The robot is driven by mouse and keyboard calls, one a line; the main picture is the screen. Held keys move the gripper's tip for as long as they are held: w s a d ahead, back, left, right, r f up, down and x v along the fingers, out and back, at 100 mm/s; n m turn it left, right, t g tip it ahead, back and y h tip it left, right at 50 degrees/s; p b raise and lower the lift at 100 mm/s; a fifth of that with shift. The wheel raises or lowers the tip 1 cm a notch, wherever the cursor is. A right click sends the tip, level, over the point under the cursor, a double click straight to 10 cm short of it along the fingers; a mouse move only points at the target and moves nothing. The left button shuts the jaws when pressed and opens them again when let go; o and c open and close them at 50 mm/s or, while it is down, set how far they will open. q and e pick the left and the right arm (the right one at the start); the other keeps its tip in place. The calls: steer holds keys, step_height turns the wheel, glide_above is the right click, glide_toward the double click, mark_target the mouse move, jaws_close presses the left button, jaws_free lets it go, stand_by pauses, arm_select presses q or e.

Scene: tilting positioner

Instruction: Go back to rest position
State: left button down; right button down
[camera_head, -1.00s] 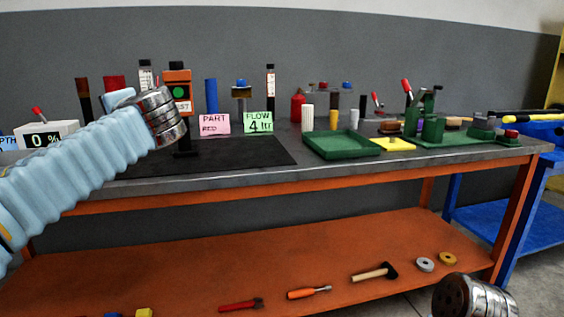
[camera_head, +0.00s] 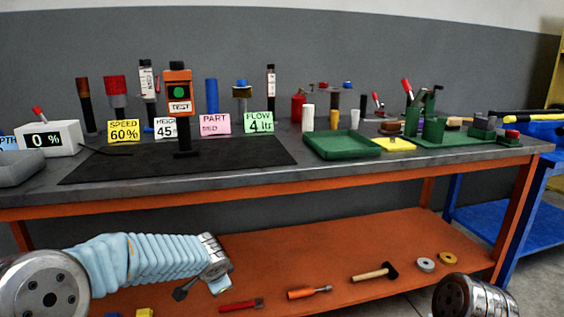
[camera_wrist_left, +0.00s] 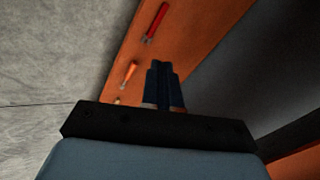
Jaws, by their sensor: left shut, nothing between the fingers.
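My left gripper (camera_head: 182,292) is low in the head view, in front of the bench and over the orange lower shelf (camera_head: 300,255) as seen there. Its blue-sleeved arm comes in from the left below the bench top. In the left wrist view the two dark fingers (camera_wrist_left: 162,72) are together and hold nothing. My right gripper is out of view; only a metal part of my right arm shows at the bottom right. The orange test box (camera_head: 177,92) with a green button stands upright on the dark mat (camera_head: 240,157), apart from my arms.
The bench top (camera_head: 330,177) carries a white display box (camera_head: 48,138), several label cards, a green tray (camera_head: 343,145) and green fixtures. A red-handled tool (camera_head: 241,305), an orange screwdriver (camera_head: 309,292) and a hammer (camera_head: 375,272) lie on the lower shelf. A blue table (camera_head: 515,215) stands at right.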

arm_select(q)
steer(key=s+d+f+n+g+h, duration=0.2)
steer(key=s+d+f+n, duration=0.1)
steer(key=s+f, duration=0.65)
steer(key=s+d+f+n+g+h, duration=0.25)
steer(key=s+f, duration=0.35)
steer(key=f, duration=0.6)
steer(key=s+f+n, duration=0.3)
steer(key=s+f, duration=0.1)
steer(key=s, duration=0.3)
steer(key=s+f+n+g, duration=0.1)
steer(key=s+f+n, duration=0.3)
steer(key=s, duration=0.4)
steer(key=shift+d+f+h, duration=0.3)
steer(key=shift+d+h, duration=0.05)
steer(key=shift+h, duration=0.1)
